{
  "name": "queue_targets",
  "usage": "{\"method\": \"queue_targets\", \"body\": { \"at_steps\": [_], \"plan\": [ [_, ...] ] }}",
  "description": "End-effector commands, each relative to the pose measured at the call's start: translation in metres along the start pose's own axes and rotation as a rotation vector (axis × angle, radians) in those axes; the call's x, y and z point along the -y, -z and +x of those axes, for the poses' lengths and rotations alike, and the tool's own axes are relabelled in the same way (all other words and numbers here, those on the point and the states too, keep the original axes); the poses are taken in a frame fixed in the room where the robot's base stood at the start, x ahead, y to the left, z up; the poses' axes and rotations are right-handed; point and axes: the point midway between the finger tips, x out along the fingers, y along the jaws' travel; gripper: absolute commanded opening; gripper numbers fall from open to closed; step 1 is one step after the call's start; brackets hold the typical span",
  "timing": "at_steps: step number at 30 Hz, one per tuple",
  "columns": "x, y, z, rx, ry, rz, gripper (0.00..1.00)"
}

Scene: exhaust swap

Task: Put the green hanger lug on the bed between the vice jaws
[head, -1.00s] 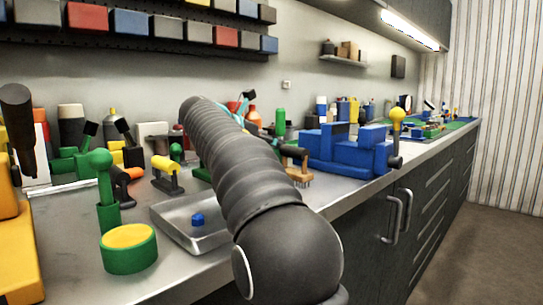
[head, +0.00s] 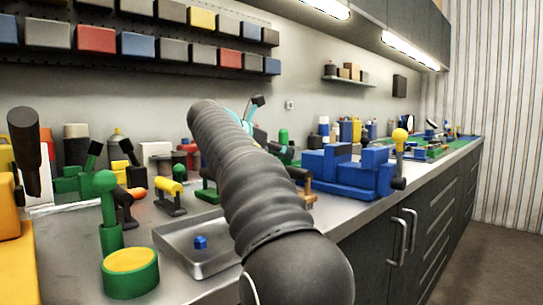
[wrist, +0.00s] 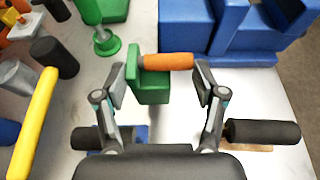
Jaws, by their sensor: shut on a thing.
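The green hanger lug (wrist: 151,90), with an orange cylinder (wrist: 168,61) across its top, is between the two fingers of my gripper (wrist: 160,82) in the wrist view. My gripper is shut on it, above the metal bench top. The blue vice (head: 345,172) stands on the bench right of my arm in the head view. Part of the vice (wrist: 185,27) shows beyond the lug at the top of the wrist view, apart from the lug. In the head view my arm hides the gripper and the lug. The bed between the jaws is not clearly seen.
A metal tray (head: 168,238) with a blue nut (head: 201,242) lies left of my arm. A green and yellow round block (head: 131,272) stands near the front. A yellow-handled part (wrist: 35,122) and a black-handled part (wrist: 262,132) flank my gripper.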

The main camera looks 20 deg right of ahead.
Motion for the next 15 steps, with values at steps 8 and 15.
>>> {"method": "queue_targets", "body": {
  "at_steps": [8,15],
  "plan": [
    [0.043,0.000,0.000,0.002,0.001,0.003,0.04],
    [0.098,0.000,0.000,0.003,0.001,0.003,0.04]
  ]
}}
